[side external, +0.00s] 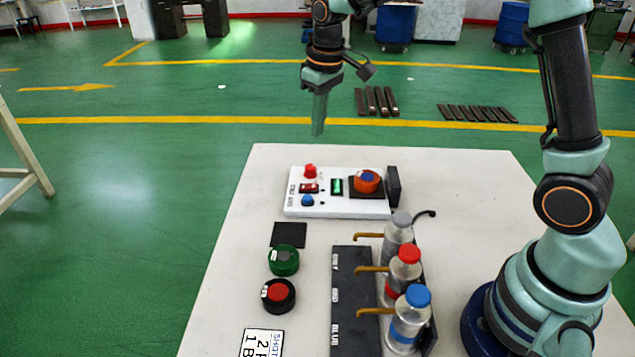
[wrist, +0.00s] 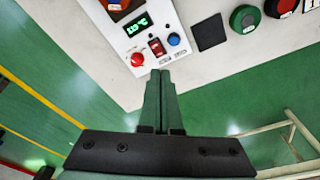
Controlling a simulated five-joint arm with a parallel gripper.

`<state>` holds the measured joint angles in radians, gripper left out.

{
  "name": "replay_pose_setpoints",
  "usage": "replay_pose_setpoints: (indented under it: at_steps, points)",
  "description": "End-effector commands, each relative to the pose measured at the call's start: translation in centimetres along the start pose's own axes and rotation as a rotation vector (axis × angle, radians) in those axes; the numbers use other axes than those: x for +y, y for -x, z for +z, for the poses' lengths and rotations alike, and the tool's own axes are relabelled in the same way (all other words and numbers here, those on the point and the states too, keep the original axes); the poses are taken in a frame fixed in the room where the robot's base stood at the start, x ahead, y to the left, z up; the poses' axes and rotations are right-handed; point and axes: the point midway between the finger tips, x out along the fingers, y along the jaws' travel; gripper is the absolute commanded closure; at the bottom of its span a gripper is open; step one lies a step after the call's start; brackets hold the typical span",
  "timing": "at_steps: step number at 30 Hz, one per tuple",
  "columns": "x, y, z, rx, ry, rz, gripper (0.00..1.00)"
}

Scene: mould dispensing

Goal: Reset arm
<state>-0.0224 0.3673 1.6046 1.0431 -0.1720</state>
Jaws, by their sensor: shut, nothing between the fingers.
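My gripper (side external: 319,115) is shut and empty, pointing down in the air beyond the far edge of the white table (side external: 462,175). In the wrist view the shut fingers (wrist: 160,80) show close together, with their tips in line with the near side of the white control panel (wrist: 148,47). The panel (side external: 340,206) sits on the table below and in front of my gripper, apart from it. It carries a red button (side external: 310,170), a blue button (side external: 307,200), a red switch (side external: 309,188), a green display (side external: 336,186) and an orange round part (side external: 367,181).
A black rack (side external: 351,300) holds bottles with grey (side external: 402,219), red (side external: 409,253) and blue (side external: 419,295) caps. A black square (side external: 288,234), a green round mould (side external: 284,260), a red-and-black one (side external: 278,295) and a printed card (side external: 262,343) lie left of it. The table's far right is clear.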

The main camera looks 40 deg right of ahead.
Motion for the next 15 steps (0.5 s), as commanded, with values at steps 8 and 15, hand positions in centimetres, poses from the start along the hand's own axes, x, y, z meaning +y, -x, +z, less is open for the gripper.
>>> replay_pose_setpoints:
  at_steps: [8, 15]
  points:
    - [-0.6, 6.0, 5.2, 0.122, -0.063, 0.019, 1.00]
    - [-1.3, 8.6, 10.4, 0.223, -0.116, 0.030, 1.00]
